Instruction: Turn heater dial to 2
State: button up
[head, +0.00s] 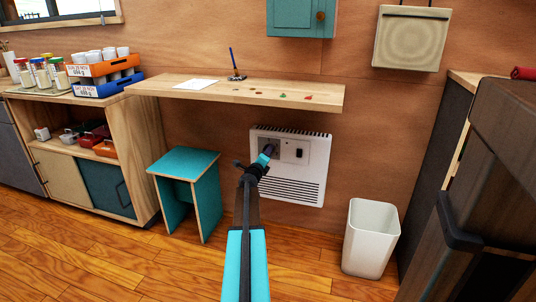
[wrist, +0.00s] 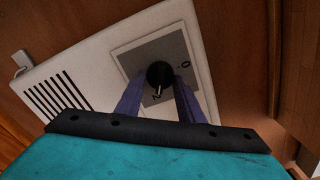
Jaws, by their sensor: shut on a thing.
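The white heater (head: 293,187) hangs on the wooden wall below the shelf. It also shows tilted in the wrist view (wrist: 95,62). Its dial (wrist: 159,74) is a dark round knob on a grey square panel (wrist: 128,60). A "2" shows just below the knob, between my fingers, and a "0" to its upper right. My gripper (wrist: 160,82) is shut on the dial, one purple finger on each side. In the head view my gripper (head: 264,158) reaches the heater's upper left and hides the dial. I cannot tell which number the dial points to.
A wooden shelf (head: 225,91) juts out above the heater. A teal stool (head: 184,162) stands to the left and a white bin (head: 371,237) to the right. A black switch (head: 299,153) sits right of the dial. The floor in front is clear.

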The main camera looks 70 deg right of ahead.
jog(key=o, duration=1)
jog(key=shift+o, duration=0.2)
jog(key=shift+a, duration=0.15)
jog(key=a+p, duration=0.3)
jog(key=a, duration=1)
jog(key=shift+s+a, duration=0.25)
jog(key=shift+s, duration=0.15)
